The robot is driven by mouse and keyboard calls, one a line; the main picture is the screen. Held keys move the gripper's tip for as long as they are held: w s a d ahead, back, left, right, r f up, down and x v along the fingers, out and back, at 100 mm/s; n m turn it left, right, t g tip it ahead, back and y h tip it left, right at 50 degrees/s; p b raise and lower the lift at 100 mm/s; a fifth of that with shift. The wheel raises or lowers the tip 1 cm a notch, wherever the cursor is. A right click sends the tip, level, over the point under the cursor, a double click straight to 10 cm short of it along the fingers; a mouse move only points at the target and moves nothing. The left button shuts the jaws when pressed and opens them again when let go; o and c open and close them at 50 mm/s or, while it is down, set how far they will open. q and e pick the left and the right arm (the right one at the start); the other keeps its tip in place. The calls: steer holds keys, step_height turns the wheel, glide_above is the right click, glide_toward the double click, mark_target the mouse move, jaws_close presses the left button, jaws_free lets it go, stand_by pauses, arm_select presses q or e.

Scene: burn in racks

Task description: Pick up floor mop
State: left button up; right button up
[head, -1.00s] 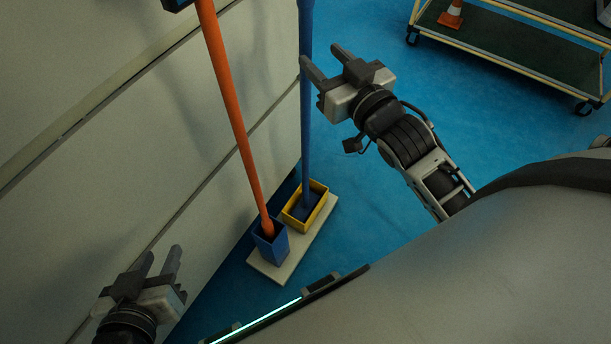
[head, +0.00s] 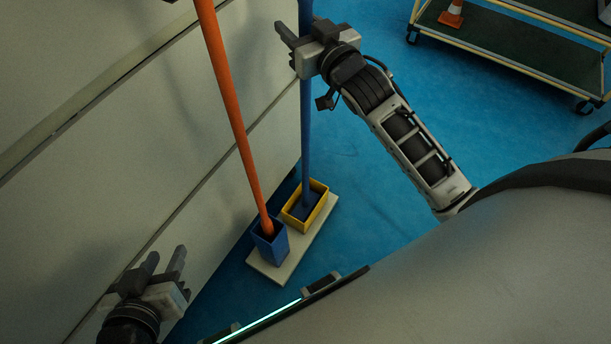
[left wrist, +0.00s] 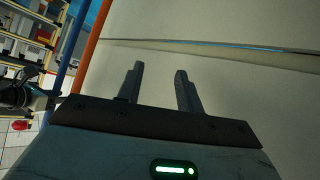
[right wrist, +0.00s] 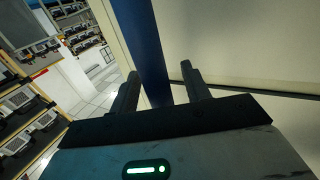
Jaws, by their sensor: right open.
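A blue pole (head: 306,130) stands upright in a yellow bin (head: 318,207); an orange pole (head: 232,110) leans in a blue bin (head: 271,246). Their lower ends are hidden in the bins, so I cannot tell for sure which is the mop. My right gripper (head: 290,20) is open at the upper part of the blue pole. In the right wrist view the blue pole (right wrist: 147,45) runs between the two spread fingers. My left gripper (head: 166,256) is open and empty near the wall, lower left. The left wrist view shows the orange pole (left wrist: 90,45) left of its fingers.
Both bins stand on a pale base plate (head: 290,262) beside a light wall panel (head: 130,150). Blue floor (head: 380,180) is clear between. Shelving (right wrist: 25,100) shows in the right wrist view.

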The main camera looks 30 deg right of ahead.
jaws_close()
steer(key=shift+r, duration=0.15)
steer(key=shift+r, duration=0.1)
